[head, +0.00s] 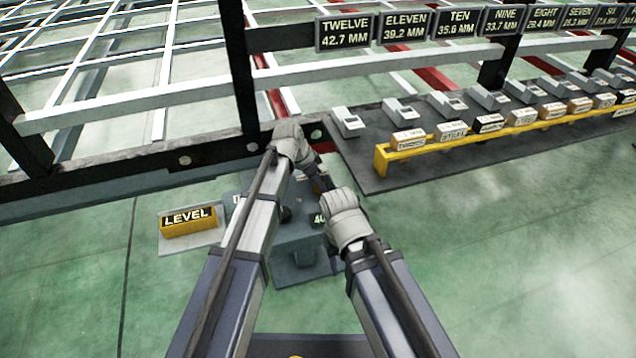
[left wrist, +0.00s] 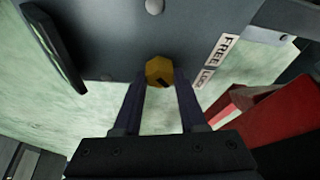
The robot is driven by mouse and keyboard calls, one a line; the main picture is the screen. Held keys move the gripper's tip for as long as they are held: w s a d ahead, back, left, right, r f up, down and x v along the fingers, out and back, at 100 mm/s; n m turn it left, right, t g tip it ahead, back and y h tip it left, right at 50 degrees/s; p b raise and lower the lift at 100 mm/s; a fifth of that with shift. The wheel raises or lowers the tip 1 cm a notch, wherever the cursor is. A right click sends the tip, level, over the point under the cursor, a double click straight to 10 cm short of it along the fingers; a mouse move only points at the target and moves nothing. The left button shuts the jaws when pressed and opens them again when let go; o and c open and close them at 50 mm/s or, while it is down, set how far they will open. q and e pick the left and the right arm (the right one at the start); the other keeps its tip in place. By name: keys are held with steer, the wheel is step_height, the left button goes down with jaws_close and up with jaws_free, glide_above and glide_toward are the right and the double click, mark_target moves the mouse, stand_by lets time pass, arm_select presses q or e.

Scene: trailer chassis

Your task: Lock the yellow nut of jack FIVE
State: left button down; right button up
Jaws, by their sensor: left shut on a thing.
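The yellow nut (left wrist: 159,70) shows in the left wrist view on a dark grey face, with a dark mark on its lower right side. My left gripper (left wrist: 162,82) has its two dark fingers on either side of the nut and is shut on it. A "FREE" label (left wrist: 223,49) and a smaller, partly readable label (left wrist: 205,77) sit to the right of the nut. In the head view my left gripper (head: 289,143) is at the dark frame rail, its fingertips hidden. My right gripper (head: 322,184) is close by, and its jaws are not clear. No sign reading FIVE shows.
A red part (left wrist: 262,118) is right of the fingers in the left wrist view. In the head view, a yellow LEVEL block (head: 190,222) lies at the left. A yellow rack (head: 405,150) with labelled blocks and several grey gauges are at the right. Green floor is open at both sides.

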arm_select(q)
steer(key=shift+c, duration=2.3)
jaws_free()
steer(key=shift+r, duration=0.15)
steer(key=p+v, duration=0.7)
steer(key=shift+r, duration=0.2)
steer(key=shift+s+a, duration=0.1)
steer(key=shift+s, duration=0.1)
